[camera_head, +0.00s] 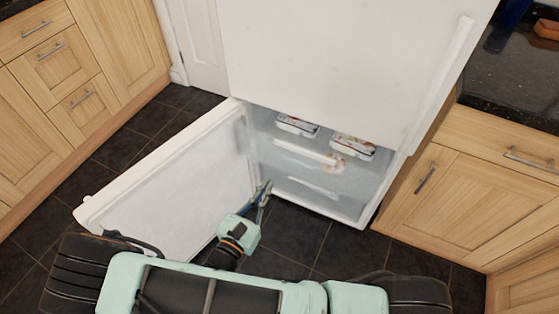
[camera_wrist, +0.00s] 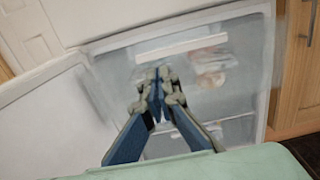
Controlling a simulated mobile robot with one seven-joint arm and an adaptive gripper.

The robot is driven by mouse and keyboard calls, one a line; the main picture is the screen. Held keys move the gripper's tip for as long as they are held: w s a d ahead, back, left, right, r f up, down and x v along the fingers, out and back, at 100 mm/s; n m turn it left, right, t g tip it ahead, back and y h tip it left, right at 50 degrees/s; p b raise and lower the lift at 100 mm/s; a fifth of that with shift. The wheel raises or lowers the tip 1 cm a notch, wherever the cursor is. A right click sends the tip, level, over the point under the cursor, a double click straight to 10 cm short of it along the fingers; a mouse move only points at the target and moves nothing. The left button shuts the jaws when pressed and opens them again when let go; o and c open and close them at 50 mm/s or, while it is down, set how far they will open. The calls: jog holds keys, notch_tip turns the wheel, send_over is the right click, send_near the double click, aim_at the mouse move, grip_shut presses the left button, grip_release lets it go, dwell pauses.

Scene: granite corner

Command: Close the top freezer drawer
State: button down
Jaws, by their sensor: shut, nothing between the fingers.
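The white fridge-freezer stands at the back with its lower freezer door (camera_head: 180,180) swung open to the left. Inside, the top freezer drawer (camera_head: 290,153) is a clear front with a white handle strip; the strip also shows in the wrist view (camera_wrist: 181,47). Whether this drawer sticks out cannot be told clearly. A lower drawer (camera_head: 313,187) sits below it. My gripper (camera_head: 267,187) is shut and empty, low in front of the left part of the freezer opening. In the wrist view my gripper (camera_wrist: 160,85) points at the drawer fronts; contact cannot be told.
Two packages, one on the left (camera_head: 297,125) and one on the right (camera_head: 352,146), show above the top drawer front. The upper fridge door (camera_head: 330,60) is shut. Wooden cabinets (camera_head: 440,190) flank the right side. Dark floor tiles (camera_head: 295,235) are clear before the freezer.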

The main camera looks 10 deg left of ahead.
jog(key=b, duration=0.2)
send_near(293, 145)
jog(key=x, duration=0.5)
jog(key=shift+a, duration=0.1)
jog(key=shift+w, duration=0.45)
jog(key=x, duration=1)
jog(key=shift+p, duration=0.4)
jog(key=shift+s, duration=0.15)
